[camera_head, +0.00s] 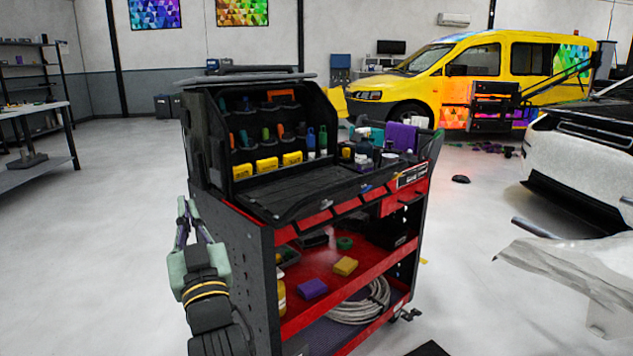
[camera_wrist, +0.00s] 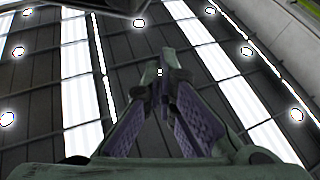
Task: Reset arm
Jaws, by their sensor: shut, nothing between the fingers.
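My gripper (camera_head: 187,206) points upward at the left side of the tool cart (camera_head: 256,255) in the head view. Its green and purple fingers also show in the wrist view (camera_wrist: 161,78), where the tips come together with nothing seen between them. I cannot tell from the head view whether the gripper touches the cart's side. The wrist view looks up at the ceiling with its lamps.
The cart holds a black tool organiser (camera_head: 214,150), a purple block (camera_head: 312,288), a yellow block (camera_head: 345,266) and a coiled hose (camera_head: 362,305). A workbench (camera_head: 62,164) stands at the left. A yellow van (camera_head: 470,70) and a white car (camera_head: 580,160) stand at the right. The floor left of the cart is clear.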

